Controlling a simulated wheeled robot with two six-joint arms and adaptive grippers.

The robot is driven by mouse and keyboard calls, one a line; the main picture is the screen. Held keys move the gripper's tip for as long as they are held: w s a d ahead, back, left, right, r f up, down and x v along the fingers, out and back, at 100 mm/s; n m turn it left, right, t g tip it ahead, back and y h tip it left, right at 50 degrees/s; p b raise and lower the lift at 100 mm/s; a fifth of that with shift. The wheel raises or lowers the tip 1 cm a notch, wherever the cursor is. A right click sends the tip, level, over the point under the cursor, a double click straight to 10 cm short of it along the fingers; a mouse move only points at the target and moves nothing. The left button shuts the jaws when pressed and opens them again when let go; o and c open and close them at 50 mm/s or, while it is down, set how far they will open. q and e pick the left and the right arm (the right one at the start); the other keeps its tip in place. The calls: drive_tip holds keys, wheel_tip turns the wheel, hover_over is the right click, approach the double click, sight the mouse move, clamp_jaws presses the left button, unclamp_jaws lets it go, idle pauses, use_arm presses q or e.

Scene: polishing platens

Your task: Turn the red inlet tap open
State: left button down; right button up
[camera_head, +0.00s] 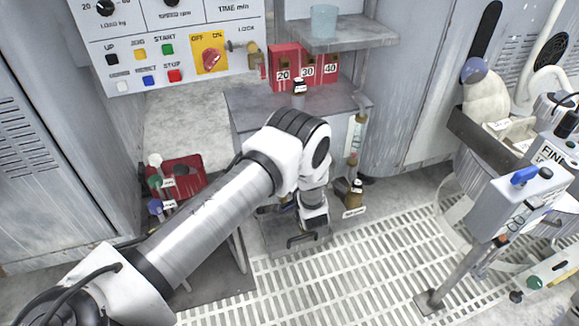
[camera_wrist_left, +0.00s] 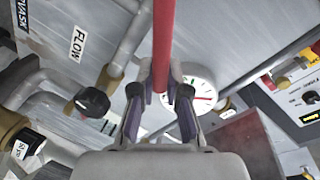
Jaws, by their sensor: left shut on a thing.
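My left gripper (camera_wrist_left: 160,78) is shut on the red inlet tap's long red bar (camera_wrist_left: 163,35) in the left wrist view. The red bar cannot be made out in the head view. My right gripper is not in view.
A round white gauge (camera_wrist_left: 200,92) sits just behind the fingers, with a black knob (camera_wrist_left: 92,101) and grey pipes to the left. A FLOW label (camera_wrist_left: 78,42) is on the panel.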

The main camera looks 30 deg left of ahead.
use_arm(q)
drive_tip(key=shift+w+d+f+m+g+y+b, duration=0.2)
drive_tip(key=shift+f+m+b, duration=0.3)
drive_tip(key=shift+f+m, duration=0.35)
drive_tip(key=shift+w+d+f+m+g+y+b, duration=0.1)
drive_tip(key=shift+w+f+m+g+y+b, duration=0.1)
drive_tip(key=shift+f+m+g+b, duration=0.45)
drive_tip(key=shift+w+d+f+m+t+y+b, duration=0.1)
drive_tip(key=shift+w+d+f+m+y+b, duration=0.2)
drive_tip(key=shift+f+m, duration=0.75)
drive_tip(key=shift+s+a+r, duration=0.15)
drive_tip(key=shift+s, duration=0.05)
drive_tip(key=c, duration=1.2)
unclamp_jaws()
drive_tip(key=shift+o, duration=0.2)
drive_tip(key=v, duration=1.2)
drive_tip(key=shift+r, duration=0.15)
